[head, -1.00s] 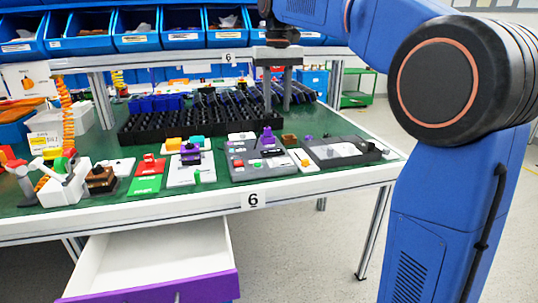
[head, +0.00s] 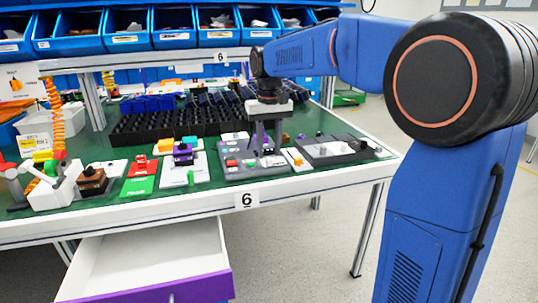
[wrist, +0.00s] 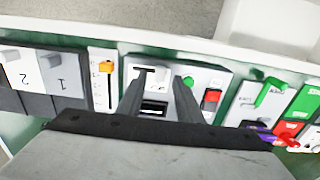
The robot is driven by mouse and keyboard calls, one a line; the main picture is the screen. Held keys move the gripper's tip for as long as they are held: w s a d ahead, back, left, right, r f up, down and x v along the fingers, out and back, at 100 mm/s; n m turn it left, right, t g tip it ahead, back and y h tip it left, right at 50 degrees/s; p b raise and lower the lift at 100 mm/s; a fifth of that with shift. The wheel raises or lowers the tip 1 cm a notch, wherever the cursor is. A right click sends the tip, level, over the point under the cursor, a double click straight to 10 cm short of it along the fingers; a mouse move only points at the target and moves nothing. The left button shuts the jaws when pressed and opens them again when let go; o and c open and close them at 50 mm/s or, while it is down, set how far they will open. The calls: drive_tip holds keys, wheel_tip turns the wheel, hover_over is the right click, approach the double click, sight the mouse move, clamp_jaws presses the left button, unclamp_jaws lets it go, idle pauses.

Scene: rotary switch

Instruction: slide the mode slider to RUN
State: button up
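A narrow white panel (head: 292,154) with an orange slider knob (head: 299,161) stands near the table's front edge, between a grey control panel (head: 230,172) and a dark grey tray-like panel. In the wrist view the slider panel (wrist: 98,88) is on the left, with its orange knob (wrist: 106,67) near the end toward the table's front edge. Its markings are too small to read. My gripper (head: 263,148) is above the grey control panel, beside the slider panel. In the wrist view my gripper (wrist: 160,78) shows two spread fingers with nothing between them.
The grey panel bears a red button (wrist: 212,96) and a green button (wrist: 188,83). A dark panel (head: 335,151) lies to the right and a white panel with a green lever (head: 190,178) to the left. Black bins (head: 165,128) stand behind. An open drawer (head: 150,260) juts out below.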

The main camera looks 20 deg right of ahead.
sight(282, 163)
drive_tip(key=shift+f, duration=1.25)
clamp_jaws()
drive_tip(key=shift+d, duration=2.15)
unclamp_jaws()
drive_tip(key=shift+d, duration=0.1)
wheel_tip(282, 163, up, 18)
drive_tip(key=shift+f, duration=0.25)
